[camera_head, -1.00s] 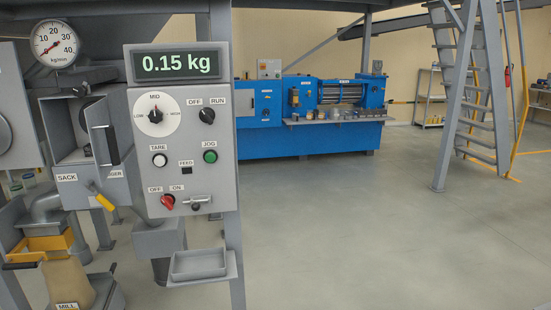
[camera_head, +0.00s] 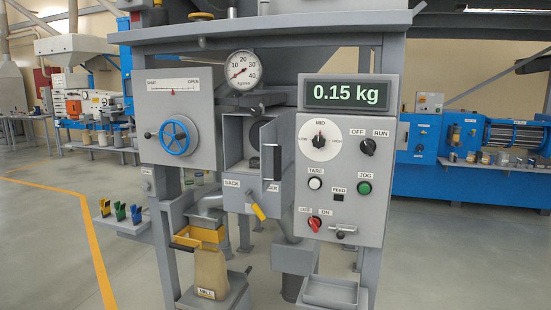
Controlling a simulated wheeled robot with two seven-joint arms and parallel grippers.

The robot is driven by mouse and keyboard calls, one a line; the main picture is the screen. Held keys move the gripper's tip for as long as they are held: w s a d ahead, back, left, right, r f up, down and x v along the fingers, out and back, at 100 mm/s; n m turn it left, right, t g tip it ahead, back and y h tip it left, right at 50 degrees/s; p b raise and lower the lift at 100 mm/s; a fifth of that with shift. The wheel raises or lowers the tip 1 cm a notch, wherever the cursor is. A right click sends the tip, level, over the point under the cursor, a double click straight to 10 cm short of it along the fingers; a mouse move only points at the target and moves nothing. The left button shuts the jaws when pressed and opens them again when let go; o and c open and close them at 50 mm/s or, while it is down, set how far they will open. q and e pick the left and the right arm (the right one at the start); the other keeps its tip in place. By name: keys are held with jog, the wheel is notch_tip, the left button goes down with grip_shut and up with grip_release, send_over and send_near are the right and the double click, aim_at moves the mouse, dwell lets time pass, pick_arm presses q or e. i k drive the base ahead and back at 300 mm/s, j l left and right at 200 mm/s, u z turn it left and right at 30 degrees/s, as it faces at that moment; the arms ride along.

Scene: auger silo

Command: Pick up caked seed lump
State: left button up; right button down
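I cannot make out a caked seed lump for certain. The open grey inspection box (camera_head: 236,150) in the middle of the machine has its door (camera_head: 271,150) swung open to the right. Its inside is shadowed, with a dark round shape at the back that I cannot identify. Below it is a chute with a yellow-handled lever (camera_head: 258,211) near the label SACK. A small grey tray (camera_head: 334,293) is under the control panel and looks empty. Neither of my grippers is in view.
The control panel (camera_head: 339,180) stands right of the box, its display reading 0.15 kg. A blue handwheel (camera_head: 178,135) is at left. A tan sack (camera_head: 210,272) hangs under the spout. A side shelf (camera_head: 124,222) holds coloured clips. Floor at left is open.

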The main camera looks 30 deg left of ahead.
aim_at(254, 162)
jog(key=i+j, duration=0.1)
jog(key=j, duration=0.3)
jog(key=i+j, duration=0.1)
jog(key=j, duration=0.7)
jog(key=i+z, duration=0.05)
